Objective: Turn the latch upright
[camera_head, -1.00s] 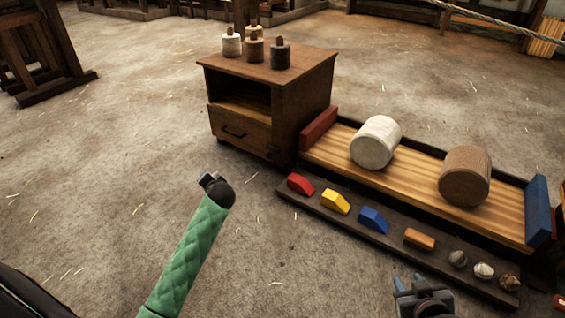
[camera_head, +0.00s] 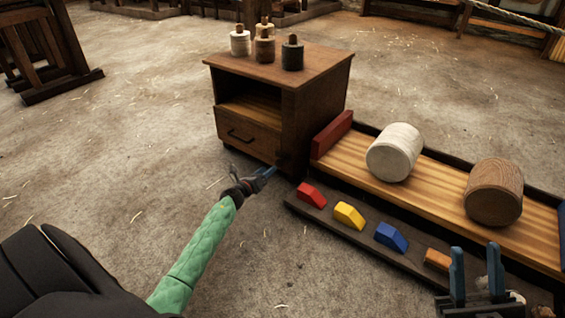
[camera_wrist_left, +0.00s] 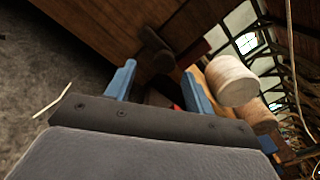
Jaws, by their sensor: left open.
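The wooden cabinet (camera_head: 312,112) stands in the middle, with an open shelf above a closed drawer (camera_head: 245,138). A small dark piece, apparently the latch (camera_head: 285,160), sits low at its right front edge; its angle is hard to tell in the head view. In the left wrist view the dark latch (camera_wrist_left: 157,48) looks tilted and lies just beyond the fingertips. My left gripper (camera_head: 270,171) is open and empty, close in front of the latch; its blue fingers (camera_wrist_left: 159,70) stand either side of it in the picture. My right gripper (camera_head: 474,252) is open and empty at the lower right.
Several bobbins (camera_head: 292,53) stand on the cabinet top. To the right, a wooden trough (camera_head: 440,185) holds a white roll (camera_head: 394,152) and a brown roll (camera_head: 494,191). A dark board with red, yellow and blue blocks (camera_head: 391,236) runs along its front.

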